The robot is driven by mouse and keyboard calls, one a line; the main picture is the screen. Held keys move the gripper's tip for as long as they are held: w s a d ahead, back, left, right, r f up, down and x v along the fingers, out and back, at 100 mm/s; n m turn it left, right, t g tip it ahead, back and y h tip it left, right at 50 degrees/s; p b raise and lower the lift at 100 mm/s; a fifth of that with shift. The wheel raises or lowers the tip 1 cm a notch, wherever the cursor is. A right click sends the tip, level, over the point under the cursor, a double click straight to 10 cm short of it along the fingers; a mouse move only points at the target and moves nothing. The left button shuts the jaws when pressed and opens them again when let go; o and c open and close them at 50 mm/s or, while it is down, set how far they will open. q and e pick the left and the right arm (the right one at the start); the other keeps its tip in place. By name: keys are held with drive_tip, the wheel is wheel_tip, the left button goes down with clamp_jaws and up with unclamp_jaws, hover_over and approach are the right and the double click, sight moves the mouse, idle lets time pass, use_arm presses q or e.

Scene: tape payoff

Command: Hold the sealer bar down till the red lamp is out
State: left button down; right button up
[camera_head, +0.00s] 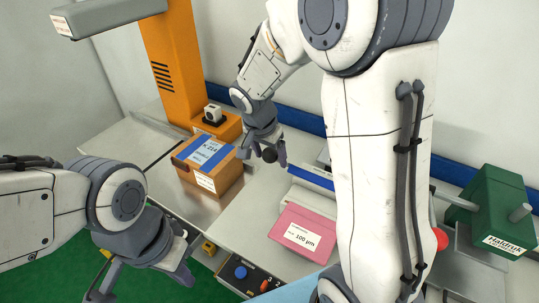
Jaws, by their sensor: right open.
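My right gripper (264,148) is open above the bench, right of the brown box. A dark round knob (269,155) shows at its fingertips; I cannot tell whether they touch it or what it belongs to. A blue bar (308,178) lies just right of it, behind a pink box (296,233) labelled 100 µm; I cannot tell if this is the sealer bar. A round red part (440,239) shows right of my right arm, partly hidden; I cannot tell whether it is a lamp or lit. My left gripper (140,283) is open and empty at the lower left, over the green floor.
A brown box (213,175) with a blue band stands before an orange column machine (177,60). A green Haldruk unit (495,205) stands at the right. A panel with a blue button (240,272) is at the front. My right arm hides much of the right bench.

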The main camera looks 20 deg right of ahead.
drive_tip(key=c, duration=0.8)
drive_tip(key=shift+o, duration=0.2)
drive_tip(key=shift+s+a+f+b, duration=0.4)
drive_tip(key=shift+f+b, duration=0.25)
drive_tip(key=shift+b, duration=0.2)
drive_tip(key=shift+s+a+f+b, duration=0.35)
drive_tip(key=shift+a+f+b, duration=0.25)
drive_tip(key=shift+b, duration=0.25)
drive_tip(key=shift+s+a+f+b, duration=0.4)
drive_tip(key=shift+f+b, duration=0.3)
drive_tip(key=shift+b, duration=0.15)
wheel_tip(320, 180, down, 7)
drive_tip(key=s+a+b, duration=0.2)
drive_tip(key=b, duration=0.5)
drive_tip(key=shift+a+b, duration=0.25)
drive_tip(key=shift+b, duration=0.05)
drive_tip(key=f+b, duration=0.4)
drive_tip(key=b, duration=0.1)
drive_tip(key=shift+s+a+f, duration=0.1)
drive_tip(key=shift+a+f, duration=0.1)
drive_tip(key=shift+f, duration=0.2)
drive_tip(key=shift+r, duration=0.1)
